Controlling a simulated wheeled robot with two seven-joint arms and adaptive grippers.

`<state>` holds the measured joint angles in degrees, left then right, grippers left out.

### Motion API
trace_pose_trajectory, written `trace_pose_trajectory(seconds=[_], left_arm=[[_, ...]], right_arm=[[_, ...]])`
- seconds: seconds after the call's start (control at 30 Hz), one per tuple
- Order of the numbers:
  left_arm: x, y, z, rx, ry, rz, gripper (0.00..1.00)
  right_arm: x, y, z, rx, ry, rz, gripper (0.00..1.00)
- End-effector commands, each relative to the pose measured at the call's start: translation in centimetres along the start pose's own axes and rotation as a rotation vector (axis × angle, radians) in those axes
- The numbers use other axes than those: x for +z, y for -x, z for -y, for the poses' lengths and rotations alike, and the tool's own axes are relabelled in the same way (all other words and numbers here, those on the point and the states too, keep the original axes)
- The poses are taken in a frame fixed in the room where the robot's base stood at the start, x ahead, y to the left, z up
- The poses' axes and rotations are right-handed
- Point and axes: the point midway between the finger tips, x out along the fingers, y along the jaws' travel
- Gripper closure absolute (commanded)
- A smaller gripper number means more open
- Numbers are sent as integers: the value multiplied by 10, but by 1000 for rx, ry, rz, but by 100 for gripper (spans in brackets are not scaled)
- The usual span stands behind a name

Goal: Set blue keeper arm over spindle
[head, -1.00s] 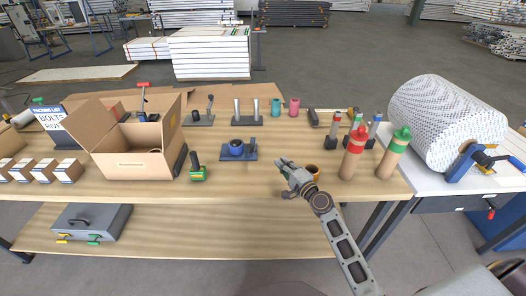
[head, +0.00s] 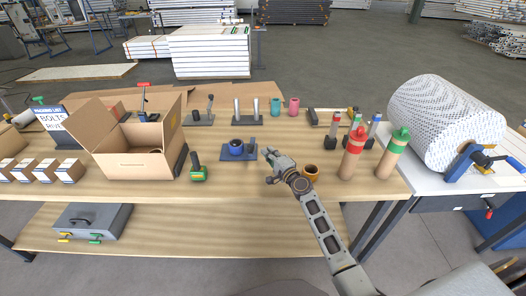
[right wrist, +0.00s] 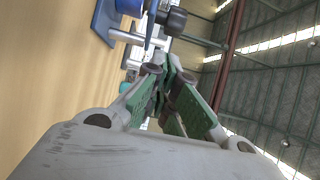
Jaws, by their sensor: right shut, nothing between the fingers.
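A small fixture on a blue base plate (head: 228,157) stands at the middle of the table. It carries a round blue body (head: 236,147) with a dark top and a short dark post at its right end. Which part is the keeper arm and which the spindle is too small to tell. My right gripper (head: 267,153) is just right of the fixture, shut and empty. In the right wrist view, its green-padded fingers (right wrist: 167,88) are together, and the blue plate (right wrist: 104,22) and a dark knob (right wrist: 173,19) show beyond them. My left gripper is not in view.
An orange-brown cup (head: 311,171) stands right of my gripper. A green-based tool (head: 198,172) and an open carton (head: 135,163) are left of the fixture. Bottles (head: 353,160) and a large roll (head: 445,118) on a blue stand are at right. The front table strip is clear.

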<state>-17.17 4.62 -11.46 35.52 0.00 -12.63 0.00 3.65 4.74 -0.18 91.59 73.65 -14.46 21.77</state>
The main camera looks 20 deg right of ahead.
Motion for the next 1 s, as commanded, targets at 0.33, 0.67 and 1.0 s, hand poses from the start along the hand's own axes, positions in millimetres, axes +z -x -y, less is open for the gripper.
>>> trace_pose_trajectory(seconds=[0.33,0.67,1.0], left_arm=[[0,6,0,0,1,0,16],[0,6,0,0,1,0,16],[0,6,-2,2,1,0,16]], right_arm=[[17,-17,2,-2,1,-1,100],[17,-18,1,-1,1,-1,100],[20,-20,2,-2,-1,-9,100]])
